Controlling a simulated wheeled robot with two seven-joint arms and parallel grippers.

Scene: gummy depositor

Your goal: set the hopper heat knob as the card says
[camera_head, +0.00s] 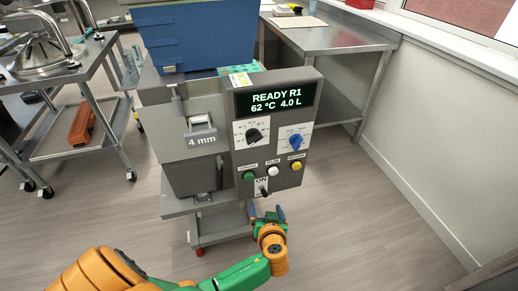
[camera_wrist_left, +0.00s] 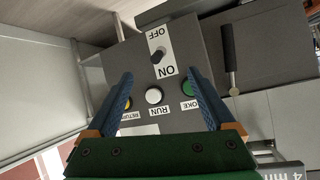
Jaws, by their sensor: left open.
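The grey depositor's control panel (camera_head: 275,130) carries a black knob (camera_head: 252,135) on a white dial plate and a blue knob (camera_head: 297,140) on another. The lettering around both is too small to read, so I cannot tell which is hopper heat. The display (camera_head: 277,102) reads "READY R1, 62 °C, 4.0 L". A white and yellow-green card (camera_head: 240,80) lies above the panel; its text is unreadable. My left gripper (camera_head: 267,211) is open and empty below the panel. In the left wrist view its open fingers (camera_wrist_left: 163,95) frame the buttons, holding nothing.
Below the knobs are green (camera_head: 249,176), white (camera_head: 272,171) and yellow (camera_head: 297,166) buttons. A toggle switch (camera_head: 263,190) sits under them. A blue hopper (camera_head: 190,40) tops the machine. A steel table (camera_head: 335,40) stands behind at right. Floor right of the machine is clear.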

